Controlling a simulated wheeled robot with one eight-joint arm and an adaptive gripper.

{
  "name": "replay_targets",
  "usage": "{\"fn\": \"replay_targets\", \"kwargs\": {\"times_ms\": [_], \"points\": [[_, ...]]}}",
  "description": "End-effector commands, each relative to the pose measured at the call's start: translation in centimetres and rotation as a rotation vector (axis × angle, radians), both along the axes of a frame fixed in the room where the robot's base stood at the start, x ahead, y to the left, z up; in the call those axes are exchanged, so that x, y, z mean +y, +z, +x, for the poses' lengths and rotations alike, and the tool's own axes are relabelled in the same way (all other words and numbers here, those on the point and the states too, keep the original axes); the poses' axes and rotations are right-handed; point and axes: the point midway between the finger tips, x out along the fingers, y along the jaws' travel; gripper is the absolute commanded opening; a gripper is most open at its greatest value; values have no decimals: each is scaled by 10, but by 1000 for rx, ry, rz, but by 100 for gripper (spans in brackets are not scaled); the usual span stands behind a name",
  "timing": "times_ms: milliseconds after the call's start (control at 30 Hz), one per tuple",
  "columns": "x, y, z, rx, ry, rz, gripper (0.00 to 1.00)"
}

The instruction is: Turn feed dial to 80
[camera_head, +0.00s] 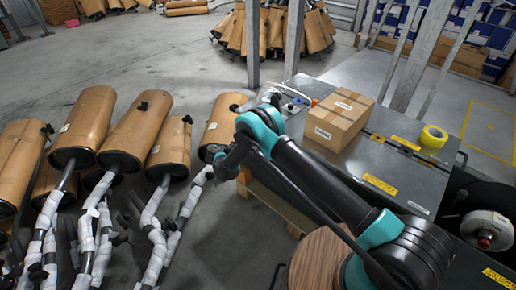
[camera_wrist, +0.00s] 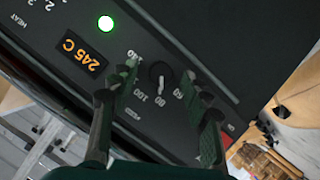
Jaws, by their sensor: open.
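The feed dial (camera_wrist: 157,72) is a small dark round knob on a black control panel (camera_wrist: 205,35) in the wrist view. A pale pointer mark on the knob faces down the picture, toward the 80. My gripper (camera_wrist: 158,76) is open, with one finger on each side of the dial. I cannot tell whether the fingertips touch it. In the head view my gripper (camera_head: 222,163) is at the machine's left side; the dial is hidden there.
A cardboard box (camera_head: 338,120) and yellow tape (camera_head: 433,136) sit on the machine top (camera_head: 395,160). Wrapped mufflers (camera_head: 130,130) crowd the floor at left.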

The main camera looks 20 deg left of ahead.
Motion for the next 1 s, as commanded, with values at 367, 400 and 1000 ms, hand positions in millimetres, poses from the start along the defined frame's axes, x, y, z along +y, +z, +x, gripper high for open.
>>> {"fn": "replay_targets", "kwargs": {"times_ms": [367, 400, 1000], "points": [[40, 25, -59, 0, 4, 0, 48], [43, 27, -64, 0, 2, 0, 48], [58, 37, -87, -1, 1, 0, 48]]}}
